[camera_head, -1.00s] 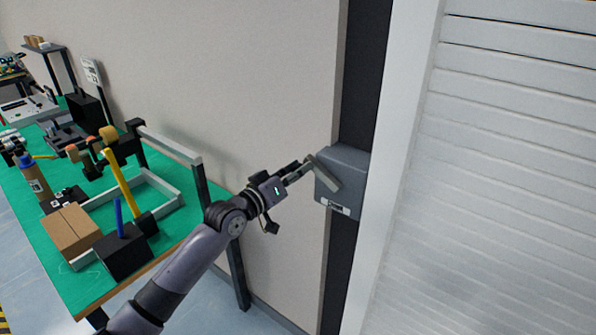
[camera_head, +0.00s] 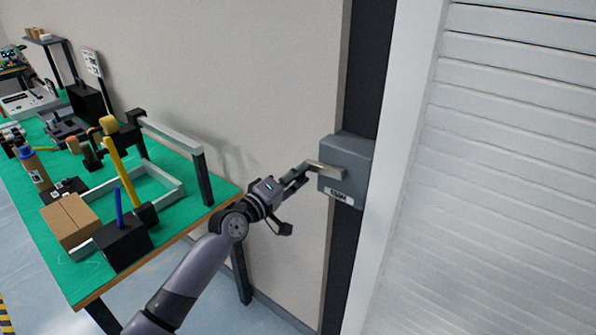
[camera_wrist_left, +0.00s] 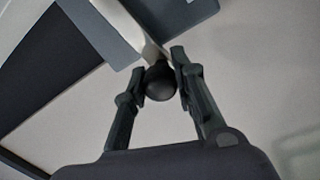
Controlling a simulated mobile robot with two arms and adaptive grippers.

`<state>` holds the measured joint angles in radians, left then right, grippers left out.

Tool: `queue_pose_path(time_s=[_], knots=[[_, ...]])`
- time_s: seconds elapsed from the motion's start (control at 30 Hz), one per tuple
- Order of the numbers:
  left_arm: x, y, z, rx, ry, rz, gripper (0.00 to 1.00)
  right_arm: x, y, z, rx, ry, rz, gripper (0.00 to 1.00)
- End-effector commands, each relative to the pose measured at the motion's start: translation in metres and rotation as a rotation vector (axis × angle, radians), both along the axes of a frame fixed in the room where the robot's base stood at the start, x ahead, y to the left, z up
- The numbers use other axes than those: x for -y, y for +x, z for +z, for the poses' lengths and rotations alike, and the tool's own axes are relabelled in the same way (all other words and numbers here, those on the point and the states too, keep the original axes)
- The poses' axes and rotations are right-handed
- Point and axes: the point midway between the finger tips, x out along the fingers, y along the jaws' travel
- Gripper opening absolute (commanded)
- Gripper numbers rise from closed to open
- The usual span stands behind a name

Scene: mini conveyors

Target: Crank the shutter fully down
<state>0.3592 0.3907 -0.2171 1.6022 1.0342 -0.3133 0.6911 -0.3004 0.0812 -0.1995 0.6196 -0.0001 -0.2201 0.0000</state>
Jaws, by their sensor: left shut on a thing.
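A grey crank box (camera_head: 347,168) is mounted on the dark post beside the shutter. Its light metal crank arm (camera_head: 325,168) points left from the box. My left gripper (camera_head: 301,174) is at the free end of the crank arm. In the left wrist view, the dark round crank knob (camera_wrist_left: 160,80) sits between the fingers of my left gripper (camera_wrist_left: 159,76), which are shut on it. The white slatted shutter (camera_head: 500,180) fills the right side of the head view. Its bottom edge is out of view. My right gripper is in neither view.
A green-topped workbench (camera_head: 190,178) stands at the left with a cardboard box (camera_head: 70,222), a yellow-handled tool (camera_head: 120,165) and a black block (camera_head: 122,245). A beige wall (camera_head: 240,80) runs behind my left arm. Floor shows between bench and wall.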

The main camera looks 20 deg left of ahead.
Motion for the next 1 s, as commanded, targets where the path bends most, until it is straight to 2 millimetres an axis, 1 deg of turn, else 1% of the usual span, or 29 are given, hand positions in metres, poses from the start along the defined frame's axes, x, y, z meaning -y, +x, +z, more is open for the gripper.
queue_pose_path(time_s=[0.03,0.5,0.7,1.0], knots=[[0.001,0.000,-0.007,-0.018,-0.046,0.001,0.00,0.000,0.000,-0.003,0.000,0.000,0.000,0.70],[0.015,-0.006,-0.040,-0.171,-0.466,0.001,0.00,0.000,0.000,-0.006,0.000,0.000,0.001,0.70],[0.025,-0.009,-0.052,-0.237,-0.642,0.001,0.00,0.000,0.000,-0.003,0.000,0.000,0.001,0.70],[0.040,-0.015,-0.062,-0.313,-0.854,0.001,0.00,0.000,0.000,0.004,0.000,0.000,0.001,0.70]])
